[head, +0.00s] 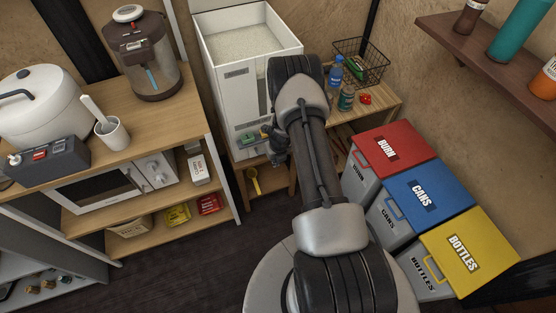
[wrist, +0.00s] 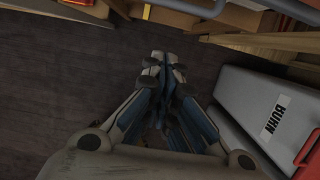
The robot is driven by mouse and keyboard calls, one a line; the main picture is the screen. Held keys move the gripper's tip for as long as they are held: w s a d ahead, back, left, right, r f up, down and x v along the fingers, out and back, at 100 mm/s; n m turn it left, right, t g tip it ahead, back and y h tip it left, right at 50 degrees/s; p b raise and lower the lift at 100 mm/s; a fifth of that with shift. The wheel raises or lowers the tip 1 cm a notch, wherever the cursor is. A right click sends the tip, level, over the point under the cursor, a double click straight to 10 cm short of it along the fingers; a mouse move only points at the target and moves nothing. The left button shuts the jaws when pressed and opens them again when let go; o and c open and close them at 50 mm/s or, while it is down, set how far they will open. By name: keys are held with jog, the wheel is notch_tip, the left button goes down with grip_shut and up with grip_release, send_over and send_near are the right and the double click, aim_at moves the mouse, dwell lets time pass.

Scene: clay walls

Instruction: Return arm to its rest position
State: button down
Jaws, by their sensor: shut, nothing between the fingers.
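My arm reaches forward from the bottom of the head view, with its far end in front of the white rice bin (head: 232,100). My gripper (head: 276,150) is small and partly hidden beside the arm in the head view. In the wrist view my gripper (wrist: 164,62) is shut, its fingertips together with nothing between them. It points at the dark floor (wrist: 60,85), clear of anything I can see there.
Bins with red (head: 388,148), blue (head: 425,195) and yellow (head: 468,248) lids stand to the right of my arm. A wooden counter (head: 180,103) with a cooker and a hot-water pot is at left. A low shelf (head: 375,112) holds bottles and a wire basket. A wall shelf (head: 465,55) juts out upper right.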

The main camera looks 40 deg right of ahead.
jog(key=v, duration=0.5)
jog(key=shift+r+p, duration=0.2)
jog(key=shift+p, duration=0.15)
jog(key=w+a+r+n+t+y, duration=0.1)
jog(key=w+a+r+n, duration=0.2)
jog(key=r, duration=0.5)
jog(key=w+a+r+n, duration=0.2)
jog(key=a+r+n, duration=0.15)
jog(key=r, duration=0.35)
jog(key=s+a+r+n, duration=0.2)
jog(key=a+r+n, duration=0.15)
jog(key=r, duration=0.25)
jog(key=s+a+r+n+y, duration=0.1)
jog(key=a+r+n, duration=0.25)
jog(key=r, duration=0.25)
jog(key=s+a+r+n, duration=0.2)
jog(key=r+n, duration=0.3)
jog(key=r, duration=0.1)
jog(key=s+a+r+n, duration=0.2)
jog(key=s+r+n, duration=0.2)
jog(key=s, duration=0.5)
jog(key=s+a+r+n+h, duration=0.1)
jog(key=s+r+n, duration=0.3)
jog(key=s+n, duration=0.4)
jog(key=s+a+r+n, duration=0.3)
jog(key=s+r+n, duration=0.1)
jog(key=s+n, duration=0.4)
jog(key=shift+s+a+r+t, duration=0.2)
jog(key=shift+s+r+t, duration=0.15)
jog(key=shift+s, duration=0.45)
